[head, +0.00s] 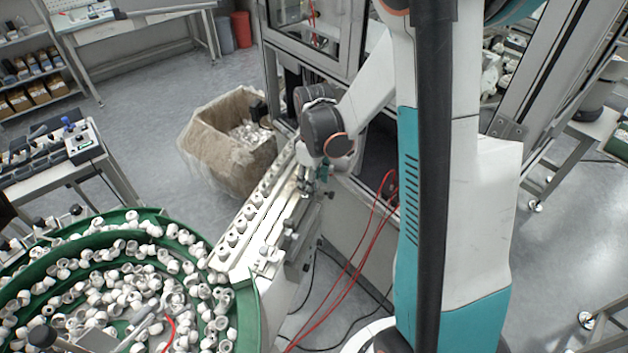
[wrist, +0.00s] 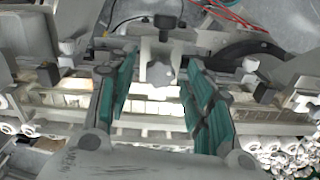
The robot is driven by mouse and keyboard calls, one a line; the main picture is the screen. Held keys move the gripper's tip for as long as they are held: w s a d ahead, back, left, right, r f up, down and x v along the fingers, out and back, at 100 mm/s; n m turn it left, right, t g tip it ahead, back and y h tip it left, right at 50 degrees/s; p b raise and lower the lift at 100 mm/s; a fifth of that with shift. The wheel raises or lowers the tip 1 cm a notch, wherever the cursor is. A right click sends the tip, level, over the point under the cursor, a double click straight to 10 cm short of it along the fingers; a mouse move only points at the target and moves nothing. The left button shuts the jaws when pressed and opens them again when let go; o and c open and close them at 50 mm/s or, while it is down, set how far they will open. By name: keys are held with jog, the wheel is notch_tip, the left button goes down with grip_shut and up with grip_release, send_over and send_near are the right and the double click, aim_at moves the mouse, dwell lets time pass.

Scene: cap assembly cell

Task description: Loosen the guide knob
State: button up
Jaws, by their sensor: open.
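In the wrist view a pale grey lobed knob (wrist: 160,76), likely the guide knob, sits on a bracket over the rail. My gripper (wrist: 162,66) is open, its two teal fingers spread left and right of this knob with gaps showing on both sides. A black round knob (wrist: 165,22) on a short stem is just beyond it. In the head view my gripper (head: 309,186) points down over the far part of the cap rail (head: 240,232); the grey knob cannot be made out there.
A green bowl feeder (head: 250,310) full of white caps stands at the front left, joined to the rail. A cardboard box (head: 215,150) is behind the rail. Red cables (head: 350,265) hang right of the rail. A machine enclosure (head: 310,50) stands close behind my arm.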

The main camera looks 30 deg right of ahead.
jog(key=c, duration=1.1)
jog(key=shift+f+n+b, duration=0.1)
jog(key=shift+n+b, duration=0.25)
jog(key=shift+n, duration=0.45)
jog(key=o, duration=1.1)
notch_tip(320, 180, up, 12)
